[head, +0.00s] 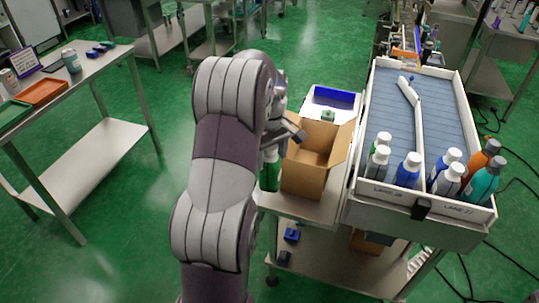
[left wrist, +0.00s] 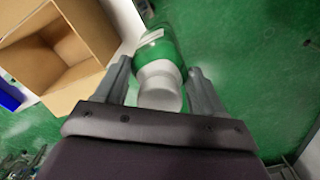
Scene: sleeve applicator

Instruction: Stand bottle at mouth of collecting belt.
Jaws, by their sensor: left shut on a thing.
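My left gripper (left wrist: 158,72) is shut on a green bottle (left wrist: 163,48) with a white cap and a pale label. The cap points toward the wrist camera, between the two fingers. In the head view the green bottle (head: 269,172) hangs beside the left wall of an open cardboard box (head: 303,178), partly hidden by my arm. Whether its base touches anything is unclear. The belt (head: 435,105) with a grey-blue surface and white walls lies to the right, with lane labels on its front edge. My right gripper is not in view.
Several bottles, including a blue one (head: 408,170) and a teal one (head: 483,180), crowd the belt's front end. A white divider (head: 418,125) runs along the belt. A blue bin (head: 333,97) stands behind the box. A side table (head: 95,70) with trays is at left.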

